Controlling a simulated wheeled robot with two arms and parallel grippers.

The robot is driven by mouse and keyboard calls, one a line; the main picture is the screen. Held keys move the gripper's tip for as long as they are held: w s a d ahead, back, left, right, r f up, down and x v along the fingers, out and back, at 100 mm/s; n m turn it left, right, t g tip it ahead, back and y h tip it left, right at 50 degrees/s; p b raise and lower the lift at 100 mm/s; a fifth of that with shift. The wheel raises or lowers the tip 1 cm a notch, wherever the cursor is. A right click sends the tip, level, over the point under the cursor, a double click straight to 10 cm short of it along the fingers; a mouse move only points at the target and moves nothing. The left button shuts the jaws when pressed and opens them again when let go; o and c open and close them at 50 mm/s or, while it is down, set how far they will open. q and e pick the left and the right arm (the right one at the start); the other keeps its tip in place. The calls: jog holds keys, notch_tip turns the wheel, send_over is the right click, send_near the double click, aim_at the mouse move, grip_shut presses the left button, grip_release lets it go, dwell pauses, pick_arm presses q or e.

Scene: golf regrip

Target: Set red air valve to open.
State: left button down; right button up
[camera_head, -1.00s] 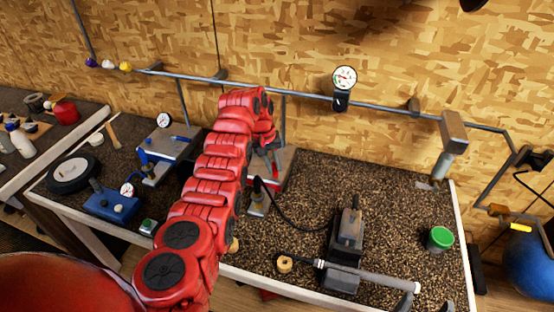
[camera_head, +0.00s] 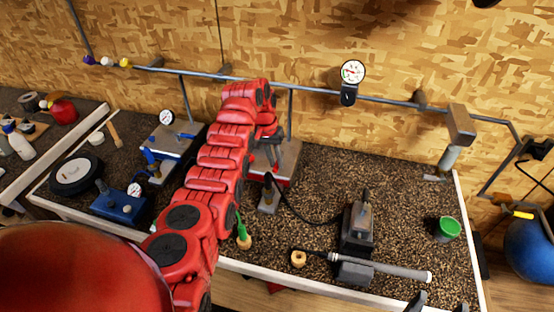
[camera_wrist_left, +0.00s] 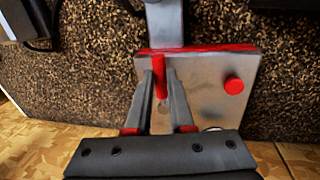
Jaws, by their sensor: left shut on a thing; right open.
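The red air valve shows in the left wrist view as a short red lever (camera_wrist_left: 160,76) standing at a grey metal plate with red trim (camera_wrist_left: 212,85). A round red knob (camera_wrist_left: 234,86) sits on the plate, right of the lever. My left gripper (camera_wrist_left: 162,88) is shut on the red lever, with one finger on each side. In the head view the left gripper (camera_head: 268,148) is at the grey and red unit (camera_head: 287,160); my red arm hides part of that unit and the lever is hard to make out. My right gripper (camera_head: 440,303) shows only dark fingertips at the bottom edge, spread apart and empty.
A blue unit with a gauge (camera_head: 172,143) stands left of my arm. A pipe with a gauge (camera_head: 352,72) runs along the wall.

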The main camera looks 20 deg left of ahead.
pick_arm(q)
jog(key=shift+w+r, duration=0.1)
jog(key=c, duration=0.8)
grip_release()
jog(key=shift+a+r, duration=0.1)
jog(key=shift+r, duration=0.05)
jog(key=a+r, duration=0.1)
jog(key=r, duration=0.4)
jog(key=a+r+p, duration=0.1)
jog(key=r, duration=0.5)
jog(key=a+r+p, duration=0.1)
jog(key=r, duration=0.4)
jog(key=shift+s+a+r, duration=0.15)
jog(key=shift+s+r, duration=0.2)
